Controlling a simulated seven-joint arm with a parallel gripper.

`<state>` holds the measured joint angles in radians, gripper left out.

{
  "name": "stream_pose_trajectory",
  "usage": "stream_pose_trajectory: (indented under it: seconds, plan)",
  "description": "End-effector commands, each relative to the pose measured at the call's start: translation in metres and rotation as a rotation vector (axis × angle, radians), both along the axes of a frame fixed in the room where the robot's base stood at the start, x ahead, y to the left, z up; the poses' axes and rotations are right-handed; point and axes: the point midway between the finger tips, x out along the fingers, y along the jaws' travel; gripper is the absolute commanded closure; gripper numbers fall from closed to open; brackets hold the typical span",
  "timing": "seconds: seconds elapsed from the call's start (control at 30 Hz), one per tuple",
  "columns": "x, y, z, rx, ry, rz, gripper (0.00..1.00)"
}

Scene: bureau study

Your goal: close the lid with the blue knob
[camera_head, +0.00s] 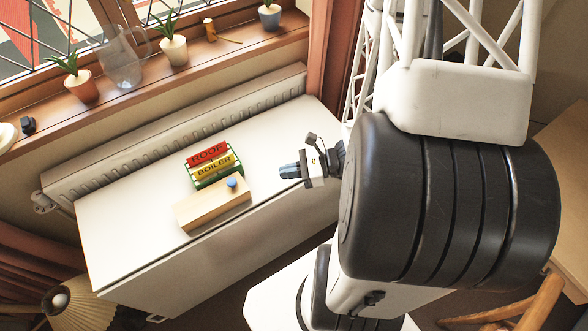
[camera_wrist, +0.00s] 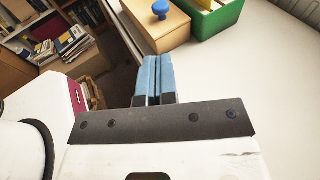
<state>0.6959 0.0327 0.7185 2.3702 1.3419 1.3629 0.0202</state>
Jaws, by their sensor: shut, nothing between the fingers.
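A light wooden box (camera_head: 214,206) lies on the white cabinet top, with a blue knob (camera_head: 232,183) on its upper face near the right end. In the wrist view the box (camera_wrist: 165,32) and its knob (camera_wrist: 160,9) show at the top edge, partly cut off. I cannot make out the lid's edges or how far it stands open. My gripper (camera_head: 288,171) is to the right of the box, apart from it. In the wrist view its blue fingers (camera_wrist: 153,75) are together, empty, pointing towards the box.
A green holder (camera_head: 217,178) with red and yellow labelled cards stands right behind the box. The white cabinet top (camera_head: 130,215) is otherwise clear. A radiator (camera_head: 180,125) and a sill with potted plants (camera_head: 174,50) lie behind. Shelves with books (camera_wrist: 70,42) show beyond the cabinet edge.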

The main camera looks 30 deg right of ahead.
Motion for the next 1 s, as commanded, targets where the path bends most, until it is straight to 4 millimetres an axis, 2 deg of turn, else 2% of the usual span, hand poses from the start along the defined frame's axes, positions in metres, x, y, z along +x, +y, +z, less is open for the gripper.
stream_pose_trajectory:
  seconds: [0.3,1.0]
  plan:
    - [-0.006,-0.013,0.003,0.0,0.0,-0.001,1.0]
    - [-0.008,-0.015,0.004,0.0,0.0,0.0,1.0]
